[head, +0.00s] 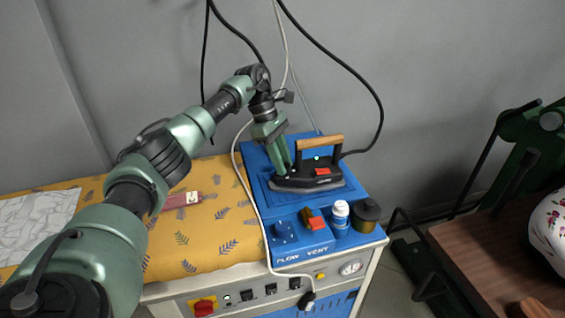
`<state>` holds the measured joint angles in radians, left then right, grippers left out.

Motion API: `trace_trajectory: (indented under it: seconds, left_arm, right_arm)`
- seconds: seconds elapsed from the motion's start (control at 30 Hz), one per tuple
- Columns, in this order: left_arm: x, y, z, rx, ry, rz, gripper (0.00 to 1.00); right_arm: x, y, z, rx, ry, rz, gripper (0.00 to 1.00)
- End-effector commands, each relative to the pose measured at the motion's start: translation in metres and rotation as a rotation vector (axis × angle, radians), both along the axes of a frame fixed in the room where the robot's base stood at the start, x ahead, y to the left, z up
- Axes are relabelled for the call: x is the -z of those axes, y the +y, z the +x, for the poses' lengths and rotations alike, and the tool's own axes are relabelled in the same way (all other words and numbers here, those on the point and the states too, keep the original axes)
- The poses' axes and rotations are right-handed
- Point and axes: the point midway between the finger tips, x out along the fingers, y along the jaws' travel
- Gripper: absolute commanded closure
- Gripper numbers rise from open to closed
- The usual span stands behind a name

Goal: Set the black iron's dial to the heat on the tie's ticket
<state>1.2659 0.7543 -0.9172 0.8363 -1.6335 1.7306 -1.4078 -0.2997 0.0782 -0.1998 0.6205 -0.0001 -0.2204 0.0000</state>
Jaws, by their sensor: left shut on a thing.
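The black iron (318,180) has a wooden handle, a green light and a red part, and sits on a blue rest at the right end of the ironing table. My left gripper (282,171) comes down from above at the iron's left end, its fingers shut at the spot where a dial seems to be. The dial is hidden by the fingers, so its setting cannot be read. A reddish tie (176,202) lies on the yellow cover, with a small pale ticket (193,198) at its right end. The ticket's marks are too small to read. My right gripper is out of view.
Cables hang from above around my left arm. A patterned yellow cover (215,225) spreads to the left. A brown table (470,265) stands at right.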

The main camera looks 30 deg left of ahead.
Motion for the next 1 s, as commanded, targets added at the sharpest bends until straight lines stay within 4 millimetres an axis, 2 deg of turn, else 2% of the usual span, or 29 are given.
trace_trajectory:
  seconds: [0.3, 0.77, 0.8, 0.83, 0.87, 1.0]
  left_arm:
    - [-0.0009, 0.0005, 0.0013, 0.09, -0.002, 0.001, 1.0]
    - [-0.0006, 0.0005, 0.0011, 0.103, -0.001, 0.002, 1.0]
    - [-0.0005, 0.0006, 0.0011, 0.103, -0.001, 0.002, 0.65]
    - [-0.0005, 0.0006, 0.0011, 0.102, -0.001, 0.001, 0.56]
    - [-0.0006, 0.0005, 0.0011, 0.102, -0.001, 0.001, 0.51]
    - [-0.0003, 0.0004, 0.001, 0.102, -0.001, 0.001, 0.51]
  right_arm:
    - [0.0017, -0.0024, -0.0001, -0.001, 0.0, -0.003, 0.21]
    - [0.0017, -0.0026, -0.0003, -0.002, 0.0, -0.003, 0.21]
    - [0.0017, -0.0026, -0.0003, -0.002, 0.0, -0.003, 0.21]
    - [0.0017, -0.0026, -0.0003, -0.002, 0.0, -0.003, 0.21]
    - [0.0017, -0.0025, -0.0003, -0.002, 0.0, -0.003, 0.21]
    - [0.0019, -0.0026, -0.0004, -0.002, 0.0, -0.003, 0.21]
